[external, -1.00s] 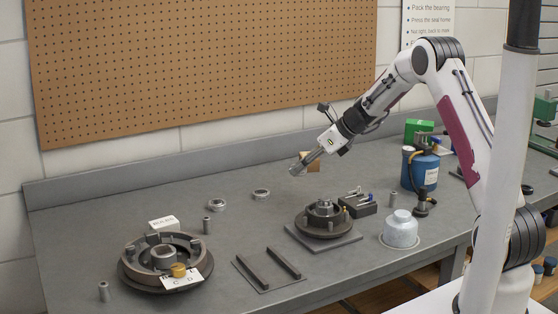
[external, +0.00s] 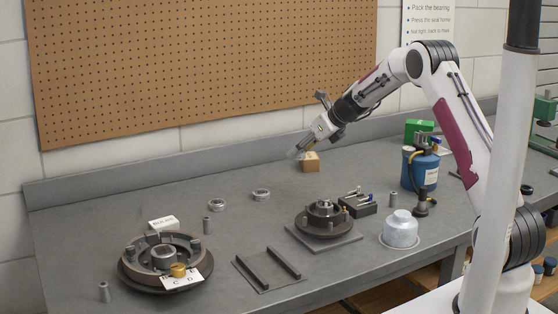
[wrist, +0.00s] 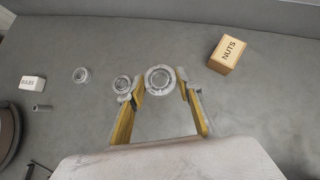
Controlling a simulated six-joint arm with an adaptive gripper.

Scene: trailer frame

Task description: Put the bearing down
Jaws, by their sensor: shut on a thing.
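My gripper (external: 293,153) hangs above the back part of the bench, in front of the wooden nuts box. In the wrist view its two yellow-sided fingers (wrist: 160,92) are closed on a grey metal ring, the bearing (wrist: 160,76), held at the fingertips. The held bearing is too small to make out clearly in the external view. Two similar rings lie on the bench: one nearer (external: 261,195), seen beside the left finger in the wrist view (wrist: 122,84), and one farther left (external: 217,205), also in the wrist view (wrist: 82,74).
The nuts box (external: 311,162) stands at the back, right of the gripper. A hub (external: 324,230) on a plate, a drum (external: 190,280) with a card, a white cup (external: 401,230) and a blue can (external: 424,172) stand around. Bare bench (external: 270,170) lies below the gripper.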

